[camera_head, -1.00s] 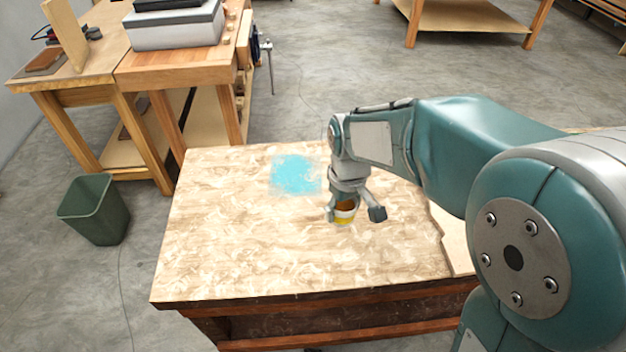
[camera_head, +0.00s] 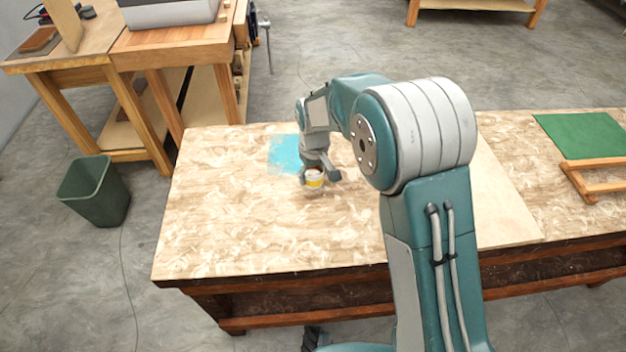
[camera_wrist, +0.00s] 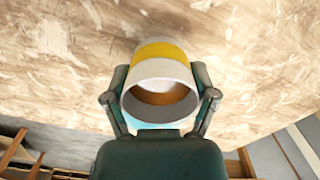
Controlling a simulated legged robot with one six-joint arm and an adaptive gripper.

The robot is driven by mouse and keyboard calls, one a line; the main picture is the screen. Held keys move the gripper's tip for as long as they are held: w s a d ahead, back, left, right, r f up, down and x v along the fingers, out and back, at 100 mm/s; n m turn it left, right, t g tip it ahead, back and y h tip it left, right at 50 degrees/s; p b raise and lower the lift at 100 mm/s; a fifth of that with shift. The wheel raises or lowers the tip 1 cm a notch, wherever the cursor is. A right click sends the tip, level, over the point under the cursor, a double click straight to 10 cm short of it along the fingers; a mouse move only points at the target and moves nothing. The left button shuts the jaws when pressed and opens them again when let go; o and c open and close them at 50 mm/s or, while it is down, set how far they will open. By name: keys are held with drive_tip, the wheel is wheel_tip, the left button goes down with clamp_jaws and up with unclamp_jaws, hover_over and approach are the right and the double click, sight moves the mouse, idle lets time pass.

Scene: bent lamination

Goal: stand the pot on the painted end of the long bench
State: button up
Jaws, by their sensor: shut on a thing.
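The pot (camera_head: 314,179) is small and white with a yellow band and a brownish inside. My gripper (camera_head: 320,176) is shut on it, over the left part of the long bench (camera_head: 230,225). In the wrist view the pot (camera_wrist: 163,75) sits between the two fingers of my gripper (camera_wrist: 160,97), its open mouth facing the camera. The blue painted patch (camera_head: 285,153) is on the bench top just behind and left of the pot, partly hidden by my arm. I cannot tell whether the pot touches the bench top.
A pale board (camera_head: 500,205), a green mat (camera_head: 582,135) and a wooden frame (camera_head: 597,180) lie on the bench to the right. A green bin (camera_head: 95,190) stands on the floor at left. A workbench (camera_head: 165,45) stands behind it. The bench's left part is clear.

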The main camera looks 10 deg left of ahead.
drive_tip(key=shift+f, duration=1.25)
drive_tip(key=o, duration=1)
drive_tip(key=shift+f, duration=0.1)
drive_tip(key=shift+o, duration=0.2)
wheel_tip(320, 180, up, 12)
drive_tip(key=shift+d+r, duration=0.1)
drive_tip(key=shift+r, duration=0.1)
